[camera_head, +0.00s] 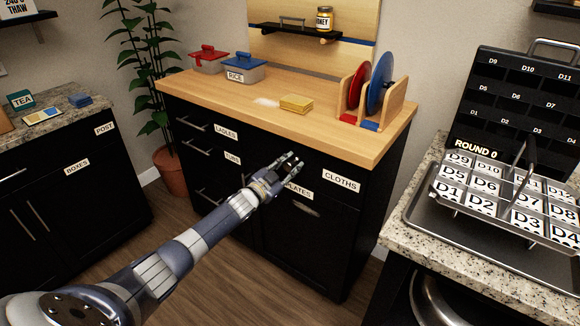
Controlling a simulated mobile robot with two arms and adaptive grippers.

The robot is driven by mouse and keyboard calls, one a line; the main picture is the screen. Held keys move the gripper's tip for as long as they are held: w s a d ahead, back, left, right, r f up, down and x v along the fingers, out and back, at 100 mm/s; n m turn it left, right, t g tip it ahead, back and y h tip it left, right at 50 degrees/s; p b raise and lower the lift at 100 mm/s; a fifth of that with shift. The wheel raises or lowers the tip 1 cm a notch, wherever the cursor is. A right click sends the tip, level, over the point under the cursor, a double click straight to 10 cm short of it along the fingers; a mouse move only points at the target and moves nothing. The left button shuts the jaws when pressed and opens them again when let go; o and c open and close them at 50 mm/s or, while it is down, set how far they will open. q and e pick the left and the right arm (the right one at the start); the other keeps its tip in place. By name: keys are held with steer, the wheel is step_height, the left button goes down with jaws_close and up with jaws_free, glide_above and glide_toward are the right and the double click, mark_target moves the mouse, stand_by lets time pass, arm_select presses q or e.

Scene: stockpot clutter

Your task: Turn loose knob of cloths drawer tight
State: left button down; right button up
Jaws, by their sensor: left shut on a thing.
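The cloths drawer is in the upper right of the black cabinet front and bears a white CLOTHS label (341,181). My left gripper (291,162) is at the drawer's front, to the left of that label and below the wooden counter edge. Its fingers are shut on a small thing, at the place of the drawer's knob. The knob is hidden by the fingers, so its tilt and any gap behind it cannot be seen. My right gripper is not in view.
A PLATES label (299,190) is partly covered by my left gripper, with a door handle (305,208) below. A yellow sponge (296,104), a RICE container (238,70) and a plate rack (377,93) stand on the counter. A granite counter with a tray (480,235) is at right.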

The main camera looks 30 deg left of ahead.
arm_select(q)
steer(key=shift+a+r+m, duration=0.1)
steer(key=shift+m, duration=0.2)
steer(key=m+b, duration=0.1)
steer(key=m, duration=0.2)
steer(key=shift+m, duration=0.8)
steer(key=shift+b, duration=0.3)
